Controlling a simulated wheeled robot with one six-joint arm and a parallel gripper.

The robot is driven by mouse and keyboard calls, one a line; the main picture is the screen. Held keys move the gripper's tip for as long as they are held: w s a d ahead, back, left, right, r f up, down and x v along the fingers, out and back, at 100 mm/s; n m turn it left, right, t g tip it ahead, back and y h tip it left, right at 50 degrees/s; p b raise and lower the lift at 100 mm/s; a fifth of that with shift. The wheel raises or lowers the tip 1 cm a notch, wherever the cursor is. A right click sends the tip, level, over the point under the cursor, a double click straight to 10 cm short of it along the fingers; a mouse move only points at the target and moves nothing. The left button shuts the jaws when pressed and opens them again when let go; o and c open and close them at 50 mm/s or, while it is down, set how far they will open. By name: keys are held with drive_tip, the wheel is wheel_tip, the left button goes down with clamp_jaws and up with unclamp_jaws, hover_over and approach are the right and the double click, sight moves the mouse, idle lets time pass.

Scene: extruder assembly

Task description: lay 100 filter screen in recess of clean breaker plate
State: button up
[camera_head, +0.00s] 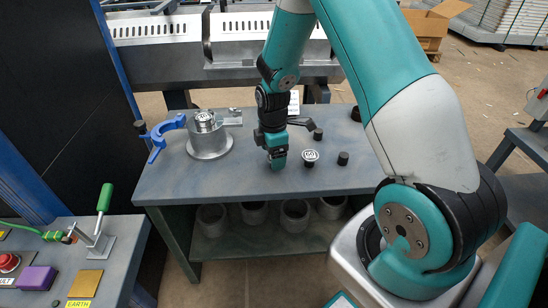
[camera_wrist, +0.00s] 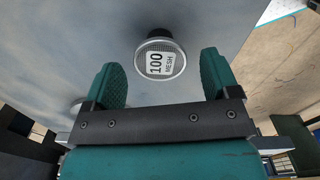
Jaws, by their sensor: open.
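My gripper (camera_wrist: 161,62) is open and empty, pointing down low over the bench, with no visible contact with the screen. A grey metal cylinder (camera_head: 209,144) with a small round top piece (camera_head: 205,118) stands at left; I cannot tell whether that piece is the breaker plate.
Black stubs stand on the bench (camera_head: 190,182) at right (camera_head: 343,158) and behind (camera_head: 318,134). A white card (camera_head: 294,102) is behind my arm. The front of the bench top is clear.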

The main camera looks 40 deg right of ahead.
drive_tip(key=shift+f, duration=0.1)
drive_tip(key=shift+c, duration=0.2)
drive_tip(key=c, duration=1)
drive_tip(key=shift+o, duration=0.2)
